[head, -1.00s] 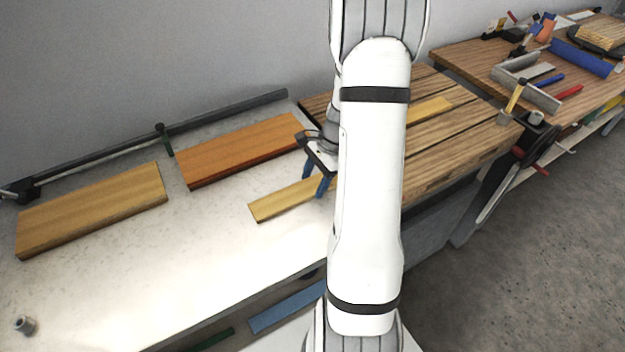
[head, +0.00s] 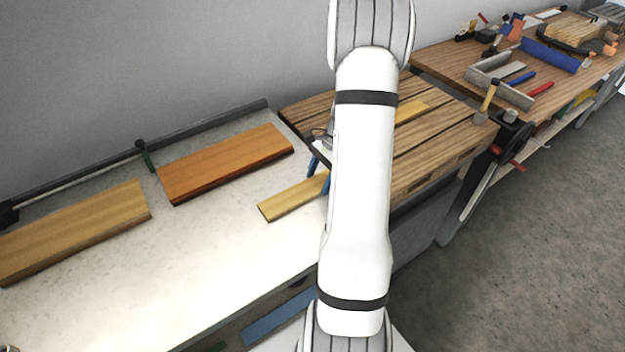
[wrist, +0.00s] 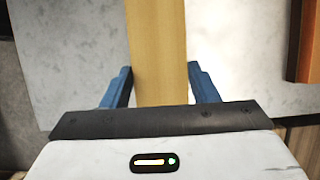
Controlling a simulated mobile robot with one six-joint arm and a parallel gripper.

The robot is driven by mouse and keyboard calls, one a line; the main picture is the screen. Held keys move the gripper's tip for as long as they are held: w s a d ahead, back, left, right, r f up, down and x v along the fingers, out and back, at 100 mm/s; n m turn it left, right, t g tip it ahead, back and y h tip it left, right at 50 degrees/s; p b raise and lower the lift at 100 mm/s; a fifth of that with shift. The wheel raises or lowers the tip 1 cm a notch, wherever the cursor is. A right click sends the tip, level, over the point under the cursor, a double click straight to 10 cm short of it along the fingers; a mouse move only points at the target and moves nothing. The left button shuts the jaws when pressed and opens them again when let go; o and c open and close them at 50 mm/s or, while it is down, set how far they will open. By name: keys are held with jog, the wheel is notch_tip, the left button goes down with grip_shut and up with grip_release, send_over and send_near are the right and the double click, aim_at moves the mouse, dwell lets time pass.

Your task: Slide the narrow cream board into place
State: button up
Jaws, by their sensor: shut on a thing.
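The narrow cream board (head: 285,200) is a long, thin pale-yellow strip, lying slanted across the right end of the pale speckled table. Its near-left end is visible, and my arm hides its other end in the head view. My gripper (head: 321,176), with blue fingers, is shut on this board and partly hidden by my arm. In the wrist view the board (wrist: 157,45) runs lengthwise between the two blue fingers of the gripper (wrist: 160,75).
An orange board (head: 225,165) and a wider tan board (head: 75,230) lie on the pale table (head: 180,270). A dark rail (head: 205,128) runs along its back. A slatted wooden bench (head: 445,140) adjoins at right, with a similar pale strip (head: 413,112) and a mallet (head: 487,100).

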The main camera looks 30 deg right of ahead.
jog(key=shift+d+p, duration=0.5)
jog(key=shift+d, duration=4)
jog(key=shift+d+p, duration=0.85)
jog(key=shift+d, duration=7.15)
jog(key=shift+d+p, duration=0.3)
jog(key=shift+d, duration=2.6)
jog(key=shift+w+d, duration=0.1)
jog(key=shift+d, duration=2.65)
jog(key=o, duration=1.2)
